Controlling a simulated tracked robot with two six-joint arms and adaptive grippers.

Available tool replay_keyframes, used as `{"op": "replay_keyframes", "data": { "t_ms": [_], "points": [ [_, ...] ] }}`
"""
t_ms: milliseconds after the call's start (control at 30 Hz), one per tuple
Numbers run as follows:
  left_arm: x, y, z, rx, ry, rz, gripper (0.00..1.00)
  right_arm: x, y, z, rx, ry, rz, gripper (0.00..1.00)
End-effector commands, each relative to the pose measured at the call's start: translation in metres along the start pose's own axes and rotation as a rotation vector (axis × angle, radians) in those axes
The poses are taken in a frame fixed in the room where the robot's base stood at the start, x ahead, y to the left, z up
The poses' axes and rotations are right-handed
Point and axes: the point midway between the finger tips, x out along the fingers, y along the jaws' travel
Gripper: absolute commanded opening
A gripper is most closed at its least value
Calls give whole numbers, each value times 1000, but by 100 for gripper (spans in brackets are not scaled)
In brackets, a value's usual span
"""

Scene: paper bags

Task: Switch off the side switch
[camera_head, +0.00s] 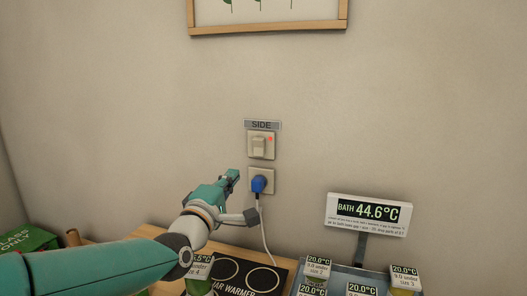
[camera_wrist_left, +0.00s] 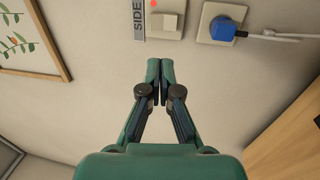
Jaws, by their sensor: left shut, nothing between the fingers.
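The side switch (camera_head: 259,145) is a beige wall plate with a rocker, under a grey label reading SIDE (camera_head: 262,125). A small red light (camera_head: 270,139) glows at its upper right. In the left wrist view the switch (camera_wrist_left: 168,22) is at the top, beyond the fingertips. My left gripper (camera_head: 234,175) is shut and empty, below and to the left of the switch and apart from it. The fingertips also show in the left wrist view (camera_wrist_left: 160,68), pressed together. My right gripper is not in view.
A blue plug (camera_head: 258,184) sits in the socket just below the switch, with a white cable hanging down. A jar warmer (camera_head: 240,278) and a bath with a 44.6°C display (camera_head: 368,212) are below. A framed picture (camera_head: 268,30) hangs above.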

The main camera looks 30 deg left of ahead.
Motion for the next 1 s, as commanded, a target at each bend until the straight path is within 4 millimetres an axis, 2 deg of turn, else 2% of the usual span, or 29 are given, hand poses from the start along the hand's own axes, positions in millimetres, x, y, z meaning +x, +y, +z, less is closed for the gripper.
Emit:
{"op": "replay_keyframes", "data": {
  "t_ms": [333,467,667,1000],
  "points": [
    [4,0,4,-1,-7,-1,0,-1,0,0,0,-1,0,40],
    [11,1,4,-1,-8,-1,0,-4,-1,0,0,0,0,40],
    [41,1,5,-2,-7,-4,0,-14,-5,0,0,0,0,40],
    [109,1,6,-1,-8,-3,0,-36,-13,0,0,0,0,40]
  ]
}}
